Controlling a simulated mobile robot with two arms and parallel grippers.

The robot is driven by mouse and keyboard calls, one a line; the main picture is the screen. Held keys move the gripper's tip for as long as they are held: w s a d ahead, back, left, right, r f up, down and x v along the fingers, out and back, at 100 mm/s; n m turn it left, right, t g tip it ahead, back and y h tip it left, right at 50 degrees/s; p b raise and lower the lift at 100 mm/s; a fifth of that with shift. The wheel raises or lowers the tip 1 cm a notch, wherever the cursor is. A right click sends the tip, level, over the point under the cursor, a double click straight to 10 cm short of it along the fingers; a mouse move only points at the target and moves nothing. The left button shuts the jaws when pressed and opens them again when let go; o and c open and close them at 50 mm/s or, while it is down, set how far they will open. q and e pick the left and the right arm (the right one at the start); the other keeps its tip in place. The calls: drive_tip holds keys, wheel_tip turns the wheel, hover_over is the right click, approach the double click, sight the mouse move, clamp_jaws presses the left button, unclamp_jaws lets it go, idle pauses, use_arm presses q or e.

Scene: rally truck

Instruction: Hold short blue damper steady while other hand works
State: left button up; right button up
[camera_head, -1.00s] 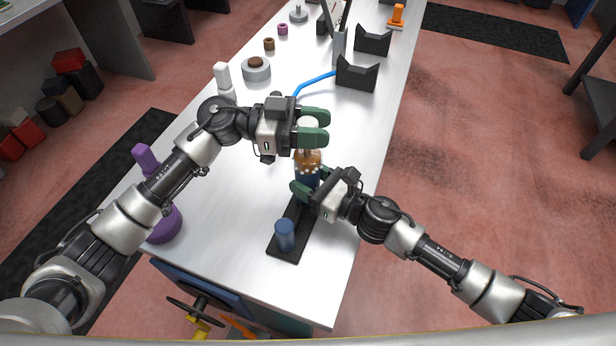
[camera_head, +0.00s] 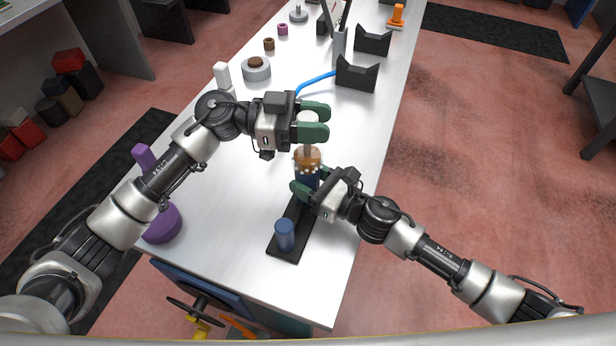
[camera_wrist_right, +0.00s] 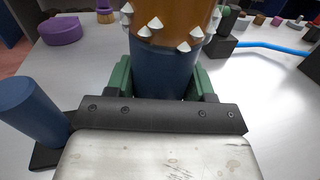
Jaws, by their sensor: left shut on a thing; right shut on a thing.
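The short blue damper (camera_head: 306,176) stands upright at the far end of a black base (camera_head: 290,247). Its blue body also shows in the right wrist view (camera_wrist_right: 165,72), below a brown-orange collar (camera_wrist_right: 170,18) ringed with pale spikes. My right gripper (camera_head: 308,188) is shut around the blue body, with green fingers on both sides. My left gripper (camera_head: 314,120) is directly above, shut on a pale round piece (camera_head: 308,118). A thin shaft shows between that piece and the collar. The piece's lower part is partly hidden by the fingers.
A shorter blue cylinder (camera_head: 285,235) stands on the near end of the black base. A purple part (camera_head: 162,223) is at the left edge of the white table (camera_head: 225,255). Dark cradles (camera_head: 357,73) and a blue hose (camera_head: 317,82) lie farther back. The table right of the base is clear.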

use_arm(q)
drive_tip(key=shift+w+r, duration=0.1)
drive_tip(key=shift+r, duration=0.8)
use_arm(e)
drive_tip(key=shift+f, duration=0.15)
idle(0.7)
use_arm(q)
drive_tip(key=o, duration=1.2)
drive_tip(key=shift+c, duration=0.2)
drive_tip(key=shift+a+f, duration=0.1)
drive_tip(key=shift+a, duration=0.05)
drive_tip(key=w+a, duration=0.1)
drive_tip(key=a, duration=1)
drive_tip(key=shift+w+a, duration=0.2)
drive_tip(key=shift+a, duration=0.15)
use_arm(e)
drive_tip(key=o, duration=1.4)
